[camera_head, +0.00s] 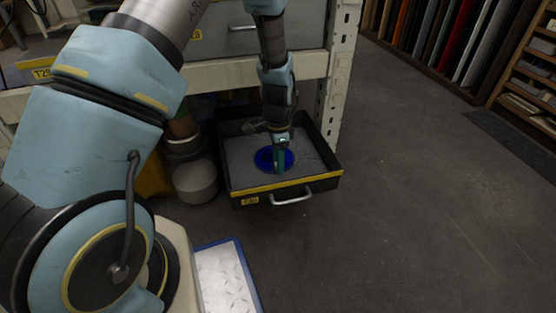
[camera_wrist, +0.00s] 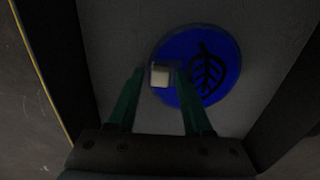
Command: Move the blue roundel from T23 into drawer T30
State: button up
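The blue roundel (camera_head: 263,160) lies flat, as far as I can tell, on the grey floor of the pulled-out drawer T30 (camera_head: 325,178). In the wrist view the roundel (camera_wrist: 222,55) shows a dark leaf pattern and a small pale knob (camera_wrist: 160,75) near its left edge. My gripper (camera_head: 279,162) reaches down into the drawer over the roundel. In the wrist view its green fingers (camera_wrist: 160,80) stand on either side of the knob, with a narrow gap seeming to show beside it, so they look open around it.
The rack's pale upright post (camera_head: 338,75) stands right behind the drawer, and a shelf beam runs above it. A pale round container (camera_head: 194,180) stands left of the drawer. Racks of coloured sheets (camera_head: 450,40) line the back right. The floor at right is clear.

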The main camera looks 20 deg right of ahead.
jog(key=shift+o, duration=0.7)
notch_tip(320, 180, up, 11)
jog(key=p, duration=0.4)
jog(key=w+a+r+n, duration=0.1)
jog(key=a+r+n, duration=0.4)
jog(key=a, duration=0.4)
jog(key=w+a+r+n, duration=0.1)
jog(key=a+r+n, duration=0.3)
jog(key=a+r, duration=0.3)
jog(key=s+a+r+n+t+p, duration=0.1)
jog(key=s+a+r+n, duration=0.15)
jog(key=a+n, duration=0.35)
jog(key=s+a+r+n+t, duration=0.1)
jog(key=s+a+r+n, duration=0.15)
jog(key=a, duration=0.55)
notch_tip(320, 180, up, 38)
jog(key=p, duration=3.8)
jog(key=shift+s+f+n, duration=0.25)
jog(key=shift+s+n, duration=0.1)
jog(key=shift+s, duration=0.1)
jog(key=shift+a, duration=0.1)
jog(key=shift+c, duration=0.3)
